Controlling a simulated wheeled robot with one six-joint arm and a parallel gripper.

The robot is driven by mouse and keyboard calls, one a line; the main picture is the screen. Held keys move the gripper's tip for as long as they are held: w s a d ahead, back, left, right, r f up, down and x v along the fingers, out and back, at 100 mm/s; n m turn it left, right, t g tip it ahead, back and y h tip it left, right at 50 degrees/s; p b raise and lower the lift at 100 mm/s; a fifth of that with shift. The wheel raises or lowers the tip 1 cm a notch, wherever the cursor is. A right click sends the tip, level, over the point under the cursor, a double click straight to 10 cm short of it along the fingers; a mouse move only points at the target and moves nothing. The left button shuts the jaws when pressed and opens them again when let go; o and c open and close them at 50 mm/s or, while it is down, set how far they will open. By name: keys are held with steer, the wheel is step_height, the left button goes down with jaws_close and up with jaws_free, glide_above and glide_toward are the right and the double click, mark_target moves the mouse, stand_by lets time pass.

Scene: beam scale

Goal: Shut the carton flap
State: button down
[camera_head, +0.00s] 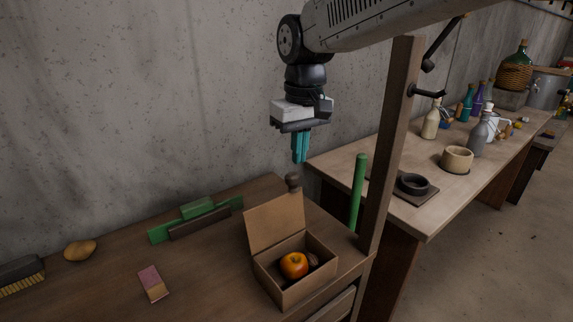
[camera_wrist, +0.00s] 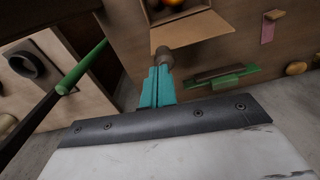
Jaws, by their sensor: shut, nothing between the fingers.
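The open carton (camera_head: 296,282) stands near the right end of the brown workbench, with an apple (camera_head: 294,265) and a small brown item inside. Its flap (camera_head: 275,222) stands up and leans back along the carton's far edge. In the wrist view the flap (camera_wrist: 192,32) shows at the top, with the carton beyond it. My gripper (camera_head: 299,160), with teal fingers, is shut and empty in the air above and behind the flap. The fingers (camera_wrist: 158,73) also show in the wrist view, apart from the flap.
A small brown knob-like object (camera_head: 293,183) stands behind the flap, below my fingers. A wooden post (camera_head: 390,150) and a green rod (camera_head: 358,190) rise to the right of the carton. A green tool (camera_head: 197,210), a pink-and-tan block (camera_head: 152,283) and a potato-like item (camera_head: 80,250) lie left.

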steer(key=w+a+r+t, duration=0.1)
steer(key=w+a+r, duration=0.3)
steer(key=w, duration=0.2)
step_height(320, 180, down, 10)
steer(key=n, duration=0.1)
steer(key=shift+s+d+r+y, duration=0.2)
steer(key=shift+s+d, duration=0.15)
steer(key=shift+s, duration=0.3)
steer(key=shift+s+d+r+y, duration=0.15)
steer(key=shift+s+d, duration=0.2)
steer(key=shift+s, duration=0.25)
steer(key=shift+s, duration=0.1)
